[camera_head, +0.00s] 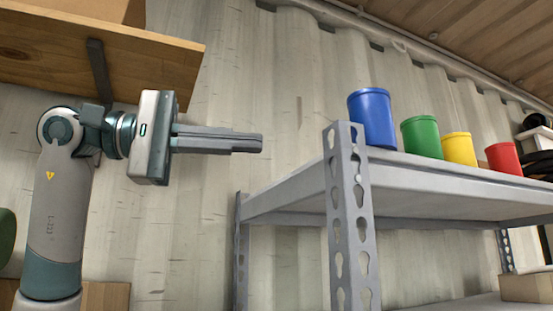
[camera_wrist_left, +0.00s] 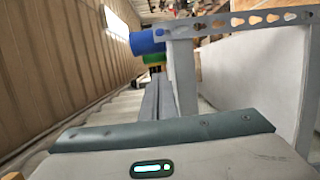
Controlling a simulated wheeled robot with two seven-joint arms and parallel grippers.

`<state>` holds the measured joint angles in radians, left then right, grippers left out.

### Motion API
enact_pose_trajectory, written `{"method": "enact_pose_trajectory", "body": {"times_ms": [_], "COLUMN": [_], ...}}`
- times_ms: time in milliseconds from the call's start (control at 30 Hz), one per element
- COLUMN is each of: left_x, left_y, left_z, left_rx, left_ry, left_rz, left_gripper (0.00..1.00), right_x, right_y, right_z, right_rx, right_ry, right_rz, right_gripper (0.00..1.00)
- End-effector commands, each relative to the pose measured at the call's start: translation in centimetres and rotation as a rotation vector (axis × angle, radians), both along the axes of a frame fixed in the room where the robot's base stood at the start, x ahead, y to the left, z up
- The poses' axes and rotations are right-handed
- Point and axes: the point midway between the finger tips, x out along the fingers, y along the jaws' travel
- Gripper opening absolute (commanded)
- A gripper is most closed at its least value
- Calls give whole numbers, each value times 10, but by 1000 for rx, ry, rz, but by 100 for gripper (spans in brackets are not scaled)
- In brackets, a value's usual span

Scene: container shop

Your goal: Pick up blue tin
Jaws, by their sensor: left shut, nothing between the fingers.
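The blue tin (camera_head: 372,119) stands upright on the top shelf of a grey metal rack, at the shelf's near left end, just behind the corner post. In the left wrist view the blue tin (camera_wrist_left: 146,42) shows beyond the fingertips, partly hidden by the rack. My left gripper (camera_head: 262,143) is shut and empty, pointing right, in the air to the left of the tin with a clear gap between them. In the left wrist view its closed fingers (camera_wrist_left: 158,84) point toward the tins. My right gripper is not in view.
Green (camera_head: 421,137), yellow (camera_head: 459,149) and red (camera_head: 503,158) tins stand in a row right of the blue one. The rack's perforated post (camera_head: 349,215) rises slightly above the shelf (camera_head: 440,175). A wooden wall shelf (camera_head: 150,48) hangs above my left arm.

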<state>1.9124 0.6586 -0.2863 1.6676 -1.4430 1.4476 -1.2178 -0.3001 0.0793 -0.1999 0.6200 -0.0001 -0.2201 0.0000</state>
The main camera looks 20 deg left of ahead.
Motion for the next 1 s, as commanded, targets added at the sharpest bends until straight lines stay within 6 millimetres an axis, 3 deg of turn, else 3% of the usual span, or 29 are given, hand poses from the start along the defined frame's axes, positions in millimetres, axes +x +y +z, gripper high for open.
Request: {"method": "enact_pose_trajectory", "body": {"times_ms": [233, 600, 667, 900, 1000], "left_x": [-14, -16, -16, -16, -15], "left_y": [23, 26, 26, 25, 22], "left_z": [-1, 0, 0, 0, 2], "left_rx": [1, 1, 1, 4, 16], "left_ry": [-1, 0, 0, 0, -3], "left_rz": [1, 0, 0, 0, -1], "left_gripper": [0, 0, 12, 69, 69], "right_x": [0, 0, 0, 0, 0], "right_y": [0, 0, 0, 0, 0], "right_z": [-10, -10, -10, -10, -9], "right_rx": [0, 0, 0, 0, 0], "right_ry": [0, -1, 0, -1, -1], "right_rz": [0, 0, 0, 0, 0], "right_gripper": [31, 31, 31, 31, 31]}}
